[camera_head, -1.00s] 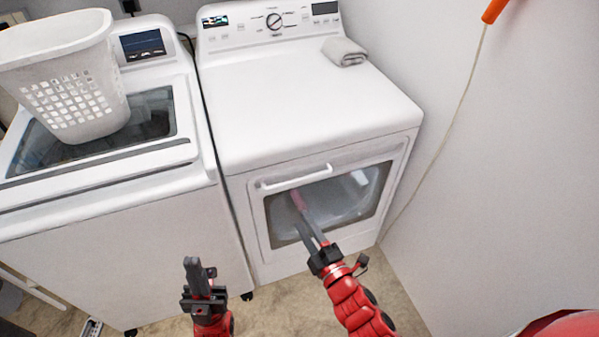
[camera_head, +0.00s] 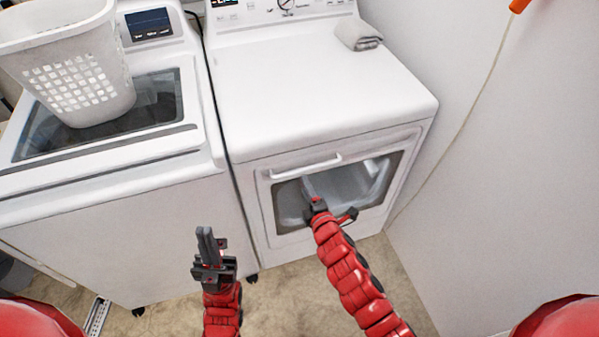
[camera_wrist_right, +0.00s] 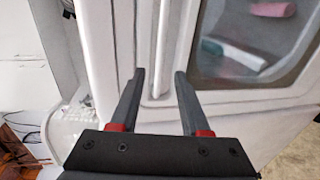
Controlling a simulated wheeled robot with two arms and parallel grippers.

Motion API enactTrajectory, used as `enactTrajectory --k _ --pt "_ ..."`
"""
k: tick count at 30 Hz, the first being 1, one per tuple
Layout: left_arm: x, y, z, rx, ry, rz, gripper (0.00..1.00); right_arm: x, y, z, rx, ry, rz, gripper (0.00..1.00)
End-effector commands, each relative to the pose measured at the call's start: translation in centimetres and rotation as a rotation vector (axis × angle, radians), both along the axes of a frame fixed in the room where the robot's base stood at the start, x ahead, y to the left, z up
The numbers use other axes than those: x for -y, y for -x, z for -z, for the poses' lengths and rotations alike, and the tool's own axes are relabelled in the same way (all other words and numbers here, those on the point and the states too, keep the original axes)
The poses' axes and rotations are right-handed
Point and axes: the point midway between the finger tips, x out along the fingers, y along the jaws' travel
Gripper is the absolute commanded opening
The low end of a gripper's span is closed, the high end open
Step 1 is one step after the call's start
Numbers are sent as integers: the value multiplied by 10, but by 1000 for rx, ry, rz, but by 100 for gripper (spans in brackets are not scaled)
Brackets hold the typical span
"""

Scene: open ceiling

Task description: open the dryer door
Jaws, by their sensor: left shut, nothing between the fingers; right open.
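The white dryer (camera_head: 325,95) stands at the centre, and its windowed door (camera_head: 262,205) looks closed. The door's white bar handle (camera_head: 305,168) runs along the top of the door and also shows in the right wrist view (camera_wrist_right: 161,45). My right gripper (camera_head: 308,184) is just in front of the door, close below the handle. In the right wrist view its fingers (camera_wrist_right: 160,78) are open, with the handle's near end between or just beyond the tips; I cannot tell if they touch. My left gripper (camera_head: 204,232) is shut and empty, low in front of the washer.
A washer (camera_head: 110,225) with a white laundry basket (camera_head: 75,65) on top stands left of the dryer. A wall (camera_head: 510,160) with a hanging cord is close on the right. Floor is clear in front.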

Motion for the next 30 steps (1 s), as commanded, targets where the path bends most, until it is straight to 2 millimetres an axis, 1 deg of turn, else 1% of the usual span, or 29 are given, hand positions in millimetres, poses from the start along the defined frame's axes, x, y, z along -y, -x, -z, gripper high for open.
enactTrajectory --k 1,4,9,12,18,26,27,29,30 --pt "0 0 -4 0 0 0 0 -4 -8 -1 1 -1 -1 46" --pt "0 0 -7 0 0 0 0 -7 -24 2 -1 -2 3 46" --pt "0 0 -11 0 0 0 0 -14 -45 7 0 -2 2 46" --pt "0 0 -13 0 0 0 0 -16 -53 12 -3 -1 2 46" --pt "0 0 -14 0 0 0 0 -21 -61 12 0 -2 -1 46" --pt "0 0 -14 0 0 0 0 -21 -62 14 0 -1 -1 46" --pt "0 0 -14 0 0 0 0 -21 -62 14 0 -1 -1 44" --pt "0 0 -14 0 0 0 0 -21 -62 14 0 -1 -1 34" --pt "0 0 -14 0 0 0 0 -21 -62 14 0 -1 -1 26"
